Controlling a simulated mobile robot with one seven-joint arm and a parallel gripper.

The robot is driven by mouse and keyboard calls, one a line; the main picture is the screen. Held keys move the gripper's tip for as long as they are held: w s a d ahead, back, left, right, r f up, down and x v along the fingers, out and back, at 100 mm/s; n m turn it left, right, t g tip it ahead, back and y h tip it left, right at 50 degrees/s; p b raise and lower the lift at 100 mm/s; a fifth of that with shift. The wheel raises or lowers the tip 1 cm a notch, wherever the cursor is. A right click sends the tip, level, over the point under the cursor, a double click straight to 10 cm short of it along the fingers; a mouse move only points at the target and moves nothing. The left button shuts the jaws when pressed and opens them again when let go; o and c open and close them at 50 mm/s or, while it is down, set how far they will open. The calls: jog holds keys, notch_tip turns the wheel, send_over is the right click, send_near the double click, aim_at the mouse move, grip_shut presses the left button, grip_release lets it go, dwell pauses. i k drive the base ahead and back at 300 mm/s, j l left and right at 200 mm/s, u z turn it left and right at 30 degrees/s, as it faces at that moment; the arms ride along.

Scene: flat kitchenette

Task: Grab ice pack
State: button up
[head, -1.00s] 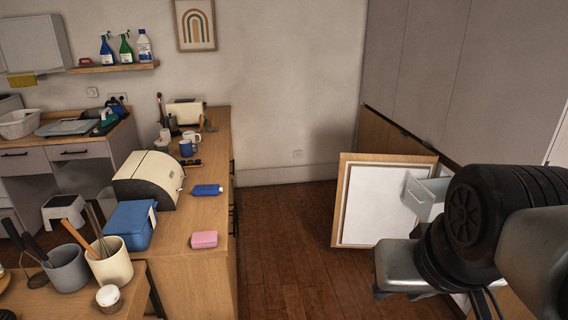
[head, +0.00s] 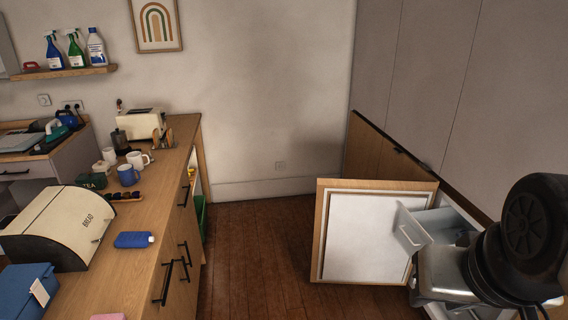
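A flat blue pack with a white cap (head: 135,240) lies on the wooden counter at the left. It looks like the ice pack, though I cannot be sure. At the right, a low cabinet door with a white inner panel (head: 368,235) stands open. A pale drawer (head: 412,230) sits beside it, partly pulled out. Its contents are not clear. My arm fills the lower right of the head view. My gripper's fingers do not show, so I see no hold on anything.
The left counter (head: 163,190) holds a bread box (head: 55,228), a blue box (head: 28,290), mugs (head: 128,175), a toaster (head: 140,124) and a pink item (head: 108,317). The wooden floor (head: 250,260) between counter and open door is clear.

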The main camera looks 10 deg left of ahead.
aim_at(131, 239)
jog(key=i+u, duration=0.75)
jog(key=i+l+u, duration=0.2)
jog(key=i+u, duration=0.45)
jog(key=u, duration=0.15)
jog(key=i+l+u, duration=0.2)
jog(key=u, duration=0.3)
jog(key=i+l+u, duration=0.3)
jog(key=u, duration=0.15)
jog(key=i+l+u, duration=0.1)
jog(key=u, duration=0.25)
jog(key=i+l+u, duration=0.25)
jog(key=u, duration=0.15)
jog(key=i+l+u, duration=0.2)
jog(key=u, duration=0.15)
jog(key=l+u, duration=0.1)
jog(key=l, duration=0.45)
jog(key=i, duration=0.05)
